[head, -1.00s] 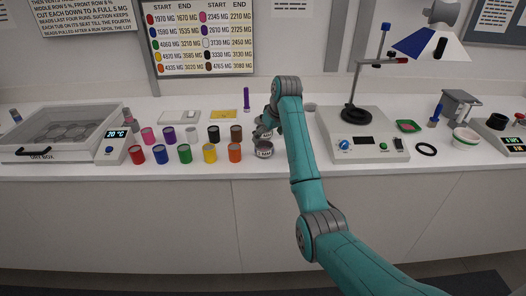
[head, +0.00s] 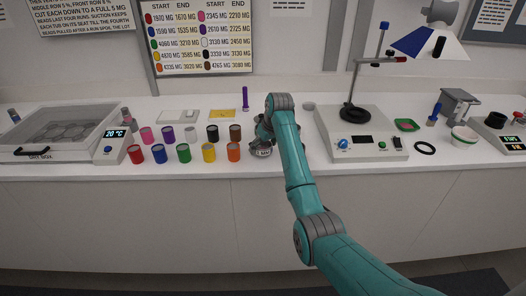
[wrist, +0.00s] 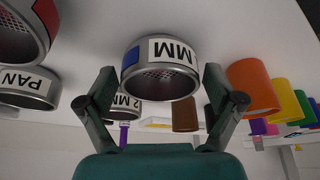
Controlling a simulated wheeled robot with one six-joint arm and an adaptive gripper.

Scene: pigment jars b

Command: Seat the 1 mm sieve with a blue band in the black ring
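The sieve with a blue band (wrist: 160,86) is in the middle of the wrist view, with a label whose "MM" shows and mesh inside. My gripper (wrist: 160,72) is open, one finger on each side of this sieve, with small gaps seeming to remain. In the head view a labelled grey sieve (head: 261,152) stands by my arm's end, which hides most of the gripper. A black ring (head: 354,114) lies on the pale machine's top at the stand's foot.
In the wrist view, a red-banded sieve (wrist: 24,45), a pan (wrist: 30,92) and a 2 MM sieve (wrist: 122,112) are close by. Coloured jars (head: 208,153) stand left of the arm. The machine (head: 375,147) with its tall stand is to the right.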

